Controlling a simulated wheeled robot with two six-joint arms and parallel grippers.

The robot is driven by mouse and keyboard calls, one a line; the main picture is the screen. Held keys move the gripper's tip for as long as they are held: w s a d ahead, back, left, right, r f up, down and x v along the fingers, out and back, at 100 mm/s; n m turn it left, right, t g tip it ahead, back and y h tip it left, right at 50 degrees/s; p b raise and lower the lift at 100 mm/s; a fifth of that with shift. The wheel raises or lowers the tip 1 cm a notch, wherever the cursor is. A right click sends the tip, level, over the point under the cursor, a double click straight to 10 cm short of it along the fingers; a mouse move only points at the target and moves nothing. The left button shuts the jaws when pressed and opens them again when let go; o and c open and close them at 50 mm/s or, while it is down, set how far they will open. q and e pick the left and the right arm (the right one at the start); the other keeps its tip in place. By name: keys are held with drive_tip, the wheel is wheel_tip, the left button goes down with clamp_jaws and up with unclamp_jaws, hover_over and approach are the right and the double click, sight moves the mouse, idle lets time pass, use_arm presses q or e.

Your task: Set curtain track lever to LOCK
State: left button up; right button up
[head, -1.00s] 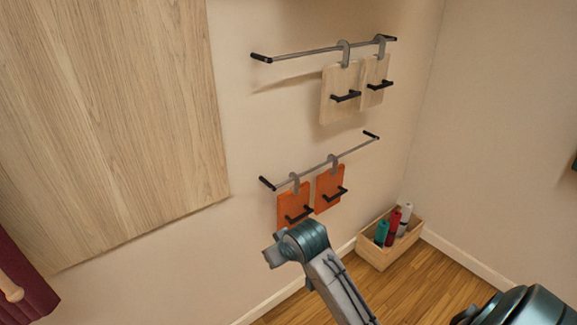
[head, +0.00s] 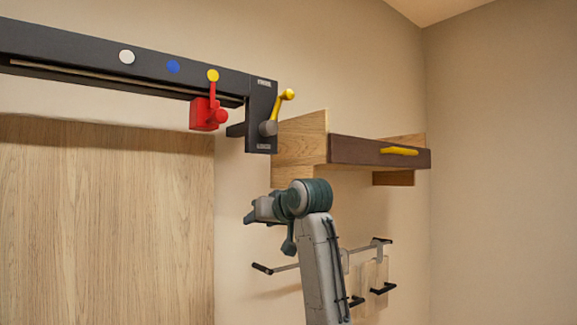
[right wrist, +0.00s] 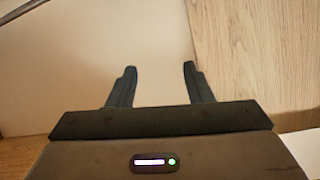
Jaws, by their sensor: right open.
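The curtain track (head: 110,62) is a long dark rail on the wall at upper left. At its right end is a dark plate (head: 262,100) with small labels at top and bottom, too small to read surely. The lever (head: 287,96) is yellow with a grey pivot (head: 268,128), and it points up and slightly right. My right gripper (head: 250,214) is below the plate, apart from the lever, pointing left. In the right wrist view its two fingers (right wrist: 159,72) are spread with nothing between them. My left gripper is not in view.
A red carriage (head: 206,115) with a yellow-tipped stem hangs on the track. A wooden shelf box (head: 375,152) with a yellow handle juts out right of the lever. A wooden panel (head: 105,220) covers the left wall. A rail (head: 280,268) with hanging boards is behind my right arm.

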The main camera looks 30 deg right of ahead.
drive_tip(key=s+d+r+t, duration=0.1)
drive_tip(key=s+d+r, duration=0.15)
drive_tip(key=r, duration=0.65)
drive_tip(key=s+d+r+t, duration=0.1)
drive_tip(key=s+r, duration=0.3)
drive_tip(key=r, duration=0.5)
drive_tip(key=m+t+y, duration=0.1)
drive_tip(key=t, duration=0.1)
approach(292, 91)
drive_tip(key=w+p, duration=0.2)
drive_tip(key=w, duration=0.1)
drive_tip(key=w+p, duration=0.2)
drive_tip(key=w, duration=0.1)
drive_tip(key=w+p, duration=0.2)
drive_tip(key=w, duration=0.2)
drive_tip(key=shift+w+a, duration=0.1)
drive_tip(key=shift+a, duration=0.25)
drive_tip(key=shift+w+f, duration=0.1)
drive_tip(key=shift+w, duration=0.4)
clamp_jaws()
